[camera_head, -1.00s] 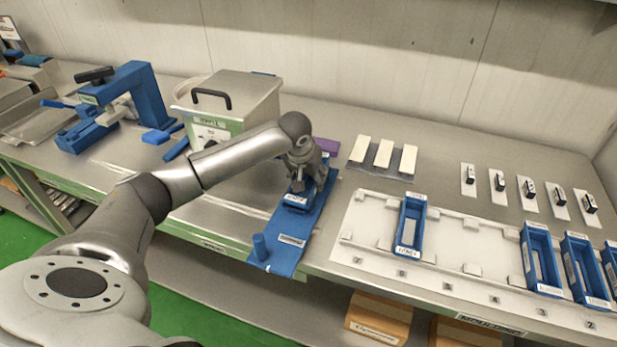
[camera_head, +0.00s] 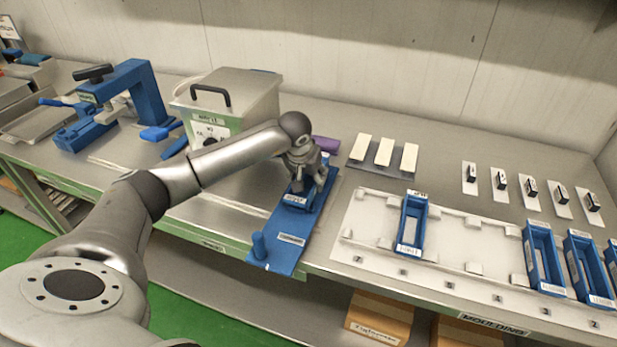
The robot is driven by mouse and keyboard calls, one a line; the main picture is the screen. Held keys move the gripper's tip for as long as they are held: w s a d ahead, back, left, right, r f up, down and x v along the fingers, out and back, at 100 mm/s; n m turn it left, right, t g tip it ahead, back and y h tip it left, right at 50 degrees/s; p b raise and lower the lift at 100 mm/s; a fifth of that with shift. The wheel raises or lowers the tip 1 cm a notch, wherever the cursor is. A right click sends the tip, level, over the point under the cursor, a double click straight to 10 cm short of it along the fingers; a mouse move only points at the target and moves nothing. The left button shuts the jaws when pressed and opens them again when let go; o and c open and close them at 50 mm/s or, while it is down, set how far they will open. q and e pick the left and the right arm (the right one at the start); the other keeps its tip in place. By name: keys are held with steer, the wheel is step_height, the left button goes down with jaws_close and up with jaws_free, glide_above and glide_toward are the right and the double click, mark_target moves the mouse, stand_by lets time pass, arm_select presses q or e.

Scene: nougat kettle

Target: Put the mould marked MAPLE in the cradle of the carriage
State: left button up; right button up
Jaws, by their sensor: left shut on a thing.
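My left gripper (camera_head: 306,184) is over the carriage's far part, pointing down, and is shut on a blue mould (camera_head: 297,200) with a small white label. The mould is at the cradle area; the gripper hides much of it, and I cannot tell whether it is fully seated. Its label is too small to read. My right gripper is not in view.
The steel kettle (camera_head: 262,95) stands left of the carriage. A white rack (camera_head: 450,262) on the right holds several blue moulds, one alone (camera_head: 411,226) at its left. Pale bars (camera_head: 384,152) on a plate and several small stamps (camera_head: 532,190) lie behind. A blue press (camera_head: 145,92) is far left.

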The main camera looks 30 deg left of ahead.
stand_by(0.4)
arm_select(q)
steer(key=shift+f+b, duration=0.15)
steer(key=shift+b, duration=0.2)
steer(key=o, duration=1.3)
steer(key=o, duration=0.4)
